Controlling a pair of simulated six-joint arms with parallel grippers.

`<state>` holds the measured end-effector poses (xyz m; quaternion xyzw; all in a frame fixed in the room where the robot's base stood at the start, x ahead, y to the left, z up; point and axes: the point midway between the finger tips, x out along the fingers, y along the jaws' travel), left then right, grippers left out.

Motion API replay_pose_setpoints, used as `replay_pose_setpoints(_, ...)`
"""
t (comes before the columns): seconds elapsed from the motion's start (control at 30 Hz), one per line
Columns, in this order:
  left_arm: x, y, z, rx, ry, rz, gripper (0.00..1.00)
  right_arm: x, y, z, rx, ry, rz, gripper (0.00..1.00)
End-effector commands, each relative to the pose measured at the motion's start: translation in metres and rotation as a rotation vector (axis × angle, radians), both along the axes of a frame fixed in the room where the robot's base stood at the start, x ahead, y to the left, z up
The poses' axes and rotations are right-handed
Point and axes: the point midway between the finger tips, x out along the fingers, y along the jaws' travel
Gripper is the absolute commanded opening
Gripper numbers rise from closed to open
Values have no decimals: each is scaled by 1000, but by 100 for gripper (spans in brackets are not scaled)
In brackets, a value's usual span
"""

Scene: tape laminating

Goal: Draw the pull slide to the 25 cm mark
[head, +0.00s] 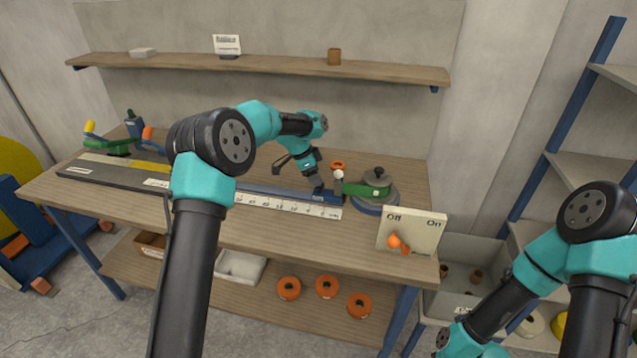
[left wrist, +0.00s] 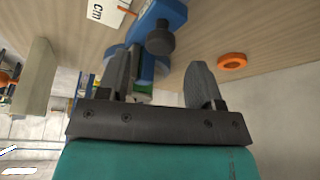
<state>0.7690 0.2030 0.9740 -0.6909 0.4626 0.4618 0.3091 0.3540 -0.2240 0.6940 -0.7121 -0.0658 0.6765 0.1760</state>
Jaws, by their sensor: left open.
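The blue pull slide (head: 326,197) sits at the right end of the white centimetre scale (head: 290,205) on the bench. In the left wrist view the slide (left wrist: 165,12) carries a dark round knob (left wrist: 160,40), and the scale's "cm" end (left wrist: 108,11) lies beside it. My left gripper (head: 316,184) is over the slide in the head view, hiding part of it. In the left wrist view its two fingers (left wrist: 160,82) are apart with nothing held; the knob appears beyond them, within the gap's width. My right gripper is out of view; only its arm shows at lower right.
A round dispenser with a green arm (head: 365,190) stands right of the slide. An Off/On switch box (head: 420,230) with an orange knob is at the front right edge. An orange ring (left wrist: 232,62) lies near the gripper. A shelf (head: 260,66) runs behind.

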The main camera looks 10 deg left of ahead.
Motion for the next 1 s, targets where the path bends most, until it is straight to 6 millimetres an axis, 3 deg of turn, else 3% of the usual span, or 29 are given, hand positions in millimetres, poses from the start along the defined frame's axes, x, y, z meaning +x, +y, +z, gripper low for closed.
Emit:
replay_pose_setpoints(0.23, 5, -11, -30, 0, 1, 0, 60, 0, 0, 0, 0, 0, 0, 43)
replay_pose_setpoints(0.63, 5, -14, -35, 0, 0, 0, 59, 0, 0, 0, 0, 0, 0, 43)
replay_pose_setpoints(1.0, 5, -13, -35, 0, 0, 0, 23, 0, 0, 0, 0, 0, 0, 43)
